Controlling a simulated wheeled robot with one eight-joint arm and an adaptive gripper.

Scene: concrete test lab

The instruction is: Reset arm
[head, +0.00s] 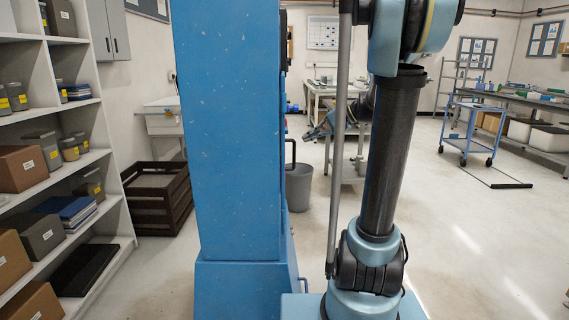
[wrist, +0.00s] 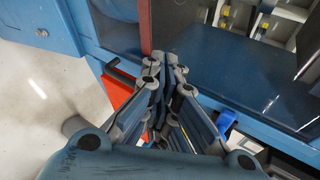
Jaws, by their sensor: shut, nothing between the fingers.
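My gripper (wrist: 165,60) fills the middle of the wrist view, with its grey-blue fingers closed together and nothing between them. Its tips lie in front of a blue metal surface and close to a reddish-brown upright strip (wrist: 145,25); I cannot tell whether they touch. In the head view my gripper (head: 317,131) shows small behind my arm's dark upright link, pointing left towards the tall blue body (head: 230,140). My arm stands at the right of centre, bent at the top.
White shelves (head: 110,165) with boxes and jars stand at the left, beside a dark slatted crate (head: 158,195). A grey bin (head: 299,187) stands just right of the blue body. A blue trolley (head: 470,130) and workbench are at the far right. The right floor is mostly clear.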

